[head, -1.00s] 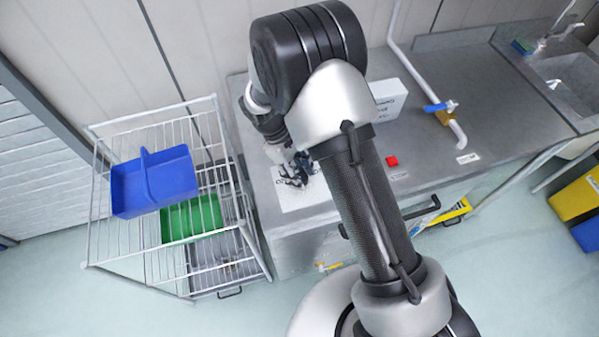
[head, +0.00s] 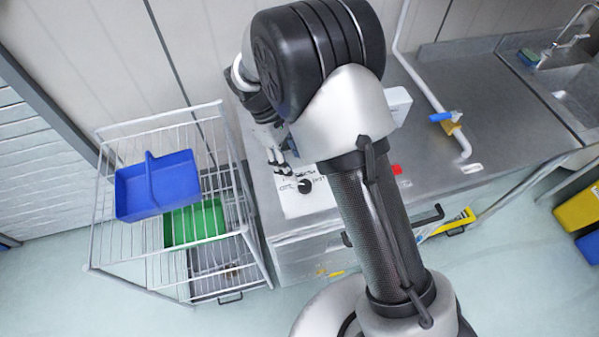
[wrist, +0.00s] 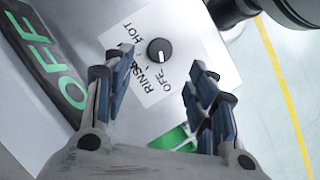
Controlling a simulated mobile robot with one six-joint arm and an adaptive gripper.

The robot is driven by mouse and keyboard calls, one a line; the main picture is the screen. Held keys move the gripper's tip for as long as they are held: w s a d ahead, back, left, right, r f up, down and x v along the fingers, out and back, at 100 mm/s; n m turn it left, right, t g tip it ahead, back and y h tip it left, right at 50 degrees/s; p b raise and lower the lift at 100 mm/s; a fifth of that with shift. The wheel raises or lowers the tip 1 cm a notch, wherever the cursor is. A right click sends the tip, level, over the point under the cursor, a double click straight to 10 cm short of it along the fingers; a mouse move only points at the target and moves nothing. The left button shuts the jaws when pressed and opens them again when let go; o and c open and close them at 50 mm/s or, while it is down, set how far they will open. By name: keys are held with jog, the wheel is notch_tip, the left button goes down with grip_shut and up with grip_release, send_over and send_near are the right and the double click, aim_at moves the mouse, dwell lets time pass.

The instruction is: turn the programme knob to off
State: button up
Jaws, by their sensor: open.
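The programme knob (head: 304,186) is a small round black knob on a white label plate (head: 318,199) at the left end of the steel counter. In the wrist view the knob (wrist: 160,52) has a short pale mark, and the plate around it reads HOT, RINSE and OFF. I cannot tell surely which word the mark points at. My gripper (head: 278,160) is behind the knob, toward the wall, and apart from it. In the wrist view my gripper (wrist: 160,76) has its fingers spread and empty, with the knob showing beyond the gap.
A dark panel (wrist: 35,55) with green OFF letters shows in the wrist view. A red button (head: 396,169), a white box (head: 397,103) and a pipe with a blue-handled valve (head: 445,117) are on the counter. A wire rack (head: 110,220) with blue and green bins stands left.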

jog(key=shift+v, duration=1.85)
jog(key=s+d+r+m+t+y+b, duration=0.25)
jog(key=s+d+r+m, duration=0.4)
jog(key=d+r, duration=0.55)
jog(key=s+d+r+m+t+b, duration=0.1)
jog(key=s+d+m+t, duration=0.1)
jog(key=s, duration=0.5)
jog(key=s+d+r+m+t+y+b, duration=0.1)
jog(key=s+d+m+t, duration=0.1)
jog(key=s, duration=0.6)
jog(key=shift+s+d+r+m, duration=0.35)
jog(key=shift+d+m, duration=0.3)
jog(key=shift+m, duration=0.3)
